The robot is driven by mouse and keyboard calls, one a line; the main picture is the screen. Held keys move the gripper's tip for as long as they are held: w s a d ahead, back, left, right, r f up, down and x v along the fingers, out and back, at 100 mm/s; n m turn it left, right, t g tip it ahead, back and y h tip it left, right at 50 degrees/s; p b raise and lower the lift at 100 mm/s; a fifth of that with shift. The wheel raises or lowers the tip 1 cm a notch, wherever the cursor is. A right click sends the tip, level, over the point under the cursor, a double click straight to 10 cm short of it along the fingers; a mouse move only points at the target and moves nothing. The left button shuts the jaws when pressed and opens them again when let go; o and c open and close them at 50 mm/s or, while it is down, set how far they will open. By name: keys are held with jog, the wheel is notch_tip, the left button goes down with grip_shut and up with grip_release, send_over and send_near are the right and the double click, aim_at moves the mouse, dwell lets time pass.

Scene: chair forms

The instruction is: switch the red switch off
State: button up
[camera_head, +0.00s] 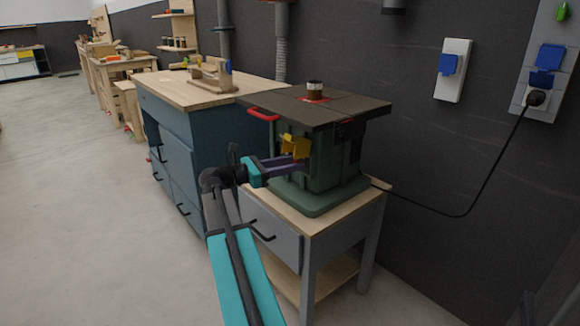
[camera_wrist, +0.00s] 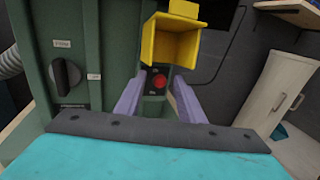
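The red switch (camera_wrist: 159,82) is a small round red button on a dark plate on the green machine's front, seen in the wrist view just below a raised yellow cover. The yellow cover (camera_wrist: 172,45) stands open above it and also shows in the head view (camera_head: 295,146). My gripper (camera_wrist: 157,92) has its two purple fingers apart, one on each side of the red button, with nothing held between them. It also shows in the head view (camera_head: 300,164), close to the machine's front. I cannot tell whether the fingertips touch the machine.
The green machine (camera_head: 334,165) with a dark flat top (camera_head: 345,112) stands on a wood-topped stand (camera_head: 330,215). A black knob (camera_wrist: 66,77) is left of the button. A blue workbench (camera_head: 180,150) is to the left. Floor (camera_head: 80,200) is clear at left.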

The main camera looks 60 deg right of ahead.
grip_shut()
jog(key=shift+a+f+g+h+p, duration=0.1)
jog(key=shift+f+g+h+p, duration=0.05)
jog(key=shift+g+h+p, duration=0.2)
jog(key=shift+d+f+m+g+h+p, duration=0.1)
jog(key=shift+f+m+g+h+p, duration=0.15)
jog(key=shift+f+m+g+h, duration=0.6)
jog(key=shift+d+f+m+g+h+p, duration=0.1)
jog(key=shift+f+m+g+h+p, duration=0.25)
jog(key=shift+g+h, duration=0.5)
jog(key=shift+f+m+g+h+p, duration=0.15)
jog(key=shift+f+m+g+h, duration=0.5)
jog(key=shift+g, duration=0.5)
jog(key=shift+s, duration=0.1)
